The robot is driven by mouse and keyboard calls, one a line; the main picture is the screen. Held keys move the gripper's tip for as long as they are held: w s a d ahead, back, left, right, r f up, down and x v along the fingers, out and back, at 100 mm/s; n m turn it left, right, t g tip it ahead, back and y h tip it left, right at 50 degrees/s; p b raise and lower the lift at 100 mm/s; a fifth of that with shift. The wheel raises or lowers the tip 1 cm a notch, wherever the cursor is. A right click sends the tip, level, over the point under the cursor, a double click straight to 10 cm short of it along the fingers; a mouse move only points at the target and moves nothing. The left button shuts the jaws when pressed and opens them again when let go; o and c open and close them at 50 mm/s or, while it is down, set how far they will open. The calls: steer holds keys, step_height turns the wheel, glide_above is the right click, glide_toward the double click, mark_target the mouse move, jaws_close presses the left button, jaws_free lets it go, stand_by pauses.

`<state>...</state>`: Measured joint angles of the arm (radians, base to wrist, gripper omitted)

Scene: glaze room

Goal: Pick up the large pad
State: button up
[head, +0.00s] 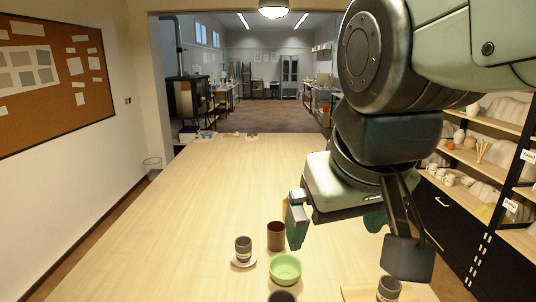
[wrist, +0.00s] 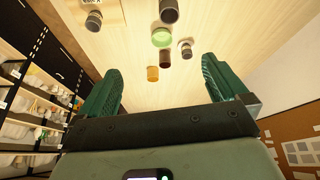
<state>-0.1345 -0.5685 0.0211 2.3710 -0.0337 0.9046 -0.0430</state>
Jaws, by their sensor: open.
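No thing in view is clearly a large pad. A thin pale board (head: 352,292) lies at the near right of the table under a grey cup (head: 389,288). It is partly cut off in the head view and may be the pad, but I cannot tell. The cup also shows at the upper left of the wrist view (wrist: 93,21). My gripper (head: 336,228) is open and empty above the table, right of the brown cup. Its two green fingers stand wide apart in the wrist view (wrist: 161,66).
An amber item (wrist: 152,74) is beyond the fingertips. The table's left and middle (head: 190,200) are clear. Shelves line the right.

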steer(key=s+d, duration=0.1)
steer(key=s+d+m, duration=0.1)
steer(key=s+d+f+m, duration=0.1)
steer(key=s, duration=0.1)
steer(key=shift+s+f+t, duration=0.1)
steer(key=shift+t, duration=0.2)
steer(key=c, duration=0.9)
